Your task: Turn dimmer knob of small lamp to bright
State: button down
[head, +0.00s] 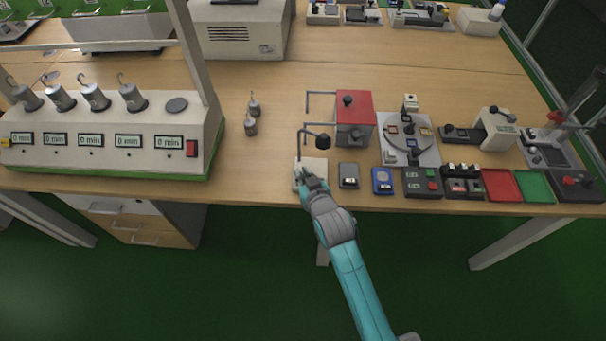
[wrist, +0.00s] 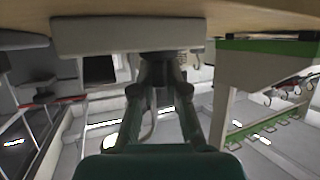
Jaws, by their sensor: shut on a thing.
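The small lamp stands at the table's front edge in the head view, with a pale base (head: 319,165), a thin bent stem and a dark round shade (head: 322,141). My gripper (head: 307,180) reaches from below to the front of the base and covers the dimmer knob there. In the wrist view the picture is upside down, and the lamp base (wrist: 85,37) hangs at the top. The fingers of my gripper (wrist: 160,62) are shut on the dark knob (wrist: 159,53) at the front of the base. Its setting cannot be read, and no glow shows at the shade.
A grey box (head: 348,176) and a blue box (head: 382,181) stand close to the right of the lamp. A red-topped device (head: 354,105) stands behind.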

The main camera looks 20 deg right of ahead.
jog(key=shift+d+n+g+y, duration=0.1)
jog(key=shift+n+g+y, duration=0.5)
jog(key=shift+n+y, duration=1.55)
jog(key=shift+n+g+y, duration=0.5)
jog(key=shift+n+y, duration=0.25)
jog(key=shift+y, duration=0.3)
jog(key=shift+f+n+g, duration=0.1)
jog(key=shift+n+g, duration=0.2)
jog(key=c, duration=1.2)
grip_release()
jog(key=v, duration=1.2)
jog(key=shift+f, duration=0.15)
